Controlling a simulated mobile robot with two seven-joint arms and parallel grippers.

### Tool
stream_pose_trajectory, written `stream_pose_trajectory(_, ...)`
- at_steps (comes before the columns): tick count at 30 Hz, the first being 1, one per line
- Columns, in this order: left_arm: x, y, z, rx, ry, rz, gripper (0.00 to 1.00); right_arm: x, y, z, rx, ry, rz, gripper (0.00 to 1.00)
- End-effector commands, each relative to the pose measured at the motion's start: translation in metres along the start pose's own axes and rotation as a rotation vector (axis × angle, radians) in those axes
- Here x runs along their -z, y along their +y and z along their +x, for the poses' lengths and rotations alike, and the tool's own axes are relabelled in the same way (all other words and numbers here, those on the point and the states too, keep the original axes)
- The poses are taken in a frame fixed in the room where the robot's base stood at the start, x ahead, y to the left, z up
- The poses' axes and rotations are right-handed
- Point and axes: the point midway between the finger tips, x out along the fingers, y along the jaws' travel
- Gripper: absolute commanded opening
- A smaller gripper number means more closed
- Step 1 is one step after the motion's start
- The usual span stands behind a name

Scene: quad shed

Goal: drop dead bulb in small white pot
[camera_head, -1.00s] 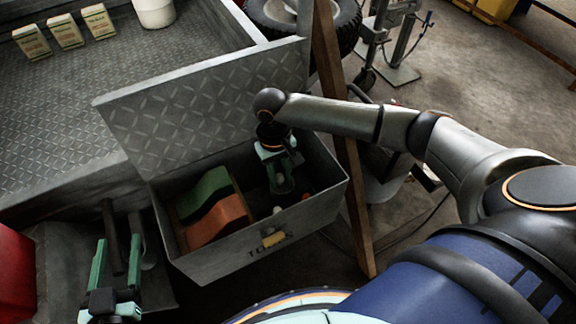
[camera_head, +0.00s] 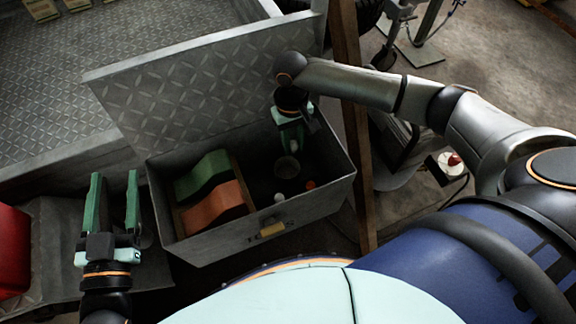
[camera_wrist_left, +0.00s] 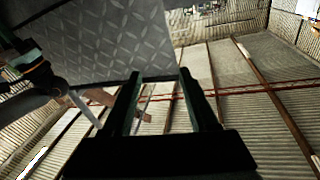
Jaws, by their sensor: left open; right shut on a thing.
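My right gripper (camera_head: 288,142) points down over the right part of the open metal toolbox (camera_head: 215,246). It is shut on a dull grey, rounded thing, which looks like the dead bulb (camera_head: 287,167), below its fingers. The gripper partly hides its top. My left gripper (camera_head: 115,196) is open and empty, to the left of the toolbox; its two fingers also show in the left wrist view (camera_wrist_left: 163,82). A small round white thing with red in it (camera_head: 451,161), beside my right arm, may be the small white pot; I cannot tell for sure.
Green (camera_head: 203,171) and orange (camera_head: 213,204) curved blocks fill the toolbox's left compartment. A small white thing (camera_head: 279,197) and an orange one (camera_head: 310,185) lie on its right floor. The raised lid (camera_head: 200,95) stands behind. A wooden post (camera_head: 352,130) rises at its right.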

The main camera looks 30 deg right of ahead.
Motion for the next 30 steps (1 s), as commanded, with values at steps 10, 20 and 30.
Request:
stream_pose_trajectory(10,0.053,-0.003,-0.002,0.000,0.218,0.064,0.60,0.001,0.000,0.007,-0.001,0.000,0.000,0.00)
stream_pose_trajectory(20,0.102,-0.002,-0.013,-0.006,0.421,0.124,0.60,0.001,0.000,0.013,0.000,0.000,0.000,0.00)
stream_pose_trajectory(30,0.139,0.009,-0.041,-0.031,0.666,0.177,0.60,0.004,0.001,0.032,-0.001,0.002,0.000,0.00)
